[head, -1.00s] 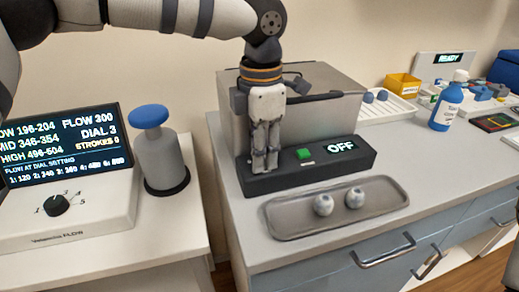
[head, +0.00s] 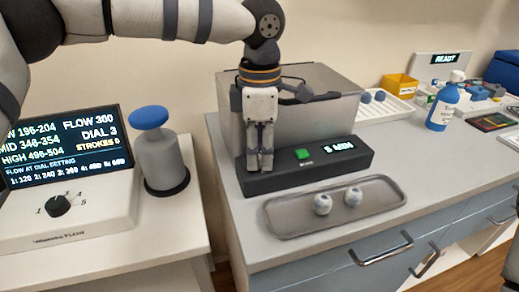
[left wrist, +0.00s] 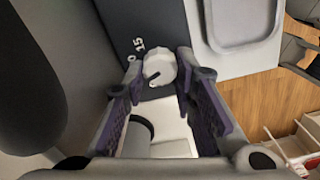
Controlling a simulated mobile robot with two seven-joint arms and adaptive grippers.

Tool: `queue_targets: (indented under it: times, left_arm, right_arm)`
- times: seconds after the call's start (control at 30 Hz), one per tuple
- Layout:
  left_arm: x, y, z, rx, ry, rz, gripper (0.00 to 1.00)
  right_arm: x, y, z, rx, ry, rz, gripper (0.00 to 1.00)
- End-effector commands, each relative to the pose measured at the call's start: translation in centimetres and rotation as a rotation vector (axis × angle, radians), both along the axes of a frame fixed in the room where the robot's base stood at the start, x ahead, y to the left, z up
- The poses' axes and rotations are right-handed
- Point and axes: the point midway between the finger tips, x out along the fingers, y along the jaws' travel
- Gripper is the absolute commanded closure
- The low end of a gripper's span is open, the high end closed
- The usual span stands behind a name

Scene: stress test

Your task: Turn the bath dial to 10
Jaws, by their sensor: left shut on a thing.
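The bath (head: 318,115) is a grey box with a dark front panel (head: 330,163), a green button (head: 303,154) and a lit display (head: 339,147) that appears to read "5 MIN". My left gripper (head: 260,163) points down at the panel's left end and hides the dial there. In the left wrist view the dial is a pale round knob (left wrist: 159,70) with a dark pointer mark, between the fingertips of my left gripper (left wrist: 160,78), which is shut on it. The printed "15" and a partly hidden number ending in 0 show beside it. My right gripper is not in view.
A grey tray (head: 380,208) with two pale balls lies in front of the bath. Left stand a flow unit (head: 100,215) with a small black dial and screen, and a blue-topped pump (head: 163,160). A blue bottle (head: 442,108) and a white rack stand at the right.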

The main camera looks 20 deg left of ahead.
Motion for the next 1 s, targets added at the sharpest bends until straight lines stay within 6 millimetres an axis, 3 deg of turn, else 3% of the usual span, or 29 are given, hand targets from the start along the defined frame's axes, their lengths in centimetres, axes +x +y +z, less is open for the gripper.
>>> queue_targets:
  times: [0.13, 0.17, 0.2, 0.53, 0.9, 1.0]
  left_arm:
    - [0.0, 0.0, 0.0, -0.001, 0.001, 0.001, 1.0]
    - [0.0, 0.0, 0.0, -0.001, 0.001, 0.001, 0.73]
    - [0.0, 0.0, 0.0, -0.001, 0.001, 0.001, 0.66]
    - [0.0, 0.0, 0.4, -0.001, 0.0, 0.002, 0.66]
    - [0.0, -0.1, 9.4, -0.001, -0.003, 0.002, 0.66]
    - [0.1, -0.1, 11.0, -0.002, -0.002, 0.003, 0.66]
  right_arm:
    - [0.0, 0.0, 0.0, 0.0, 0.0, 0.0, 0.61]
    - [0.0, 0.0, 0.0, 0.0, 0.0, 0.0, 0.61]
    - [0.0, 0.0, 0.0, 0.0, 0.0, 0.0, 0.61]
    - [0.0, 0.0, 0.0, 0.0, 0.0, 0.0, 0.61]
    - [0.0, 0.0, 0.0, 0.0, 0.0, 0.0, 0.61]
    - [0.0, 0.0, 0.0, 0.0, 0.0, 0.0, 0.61]
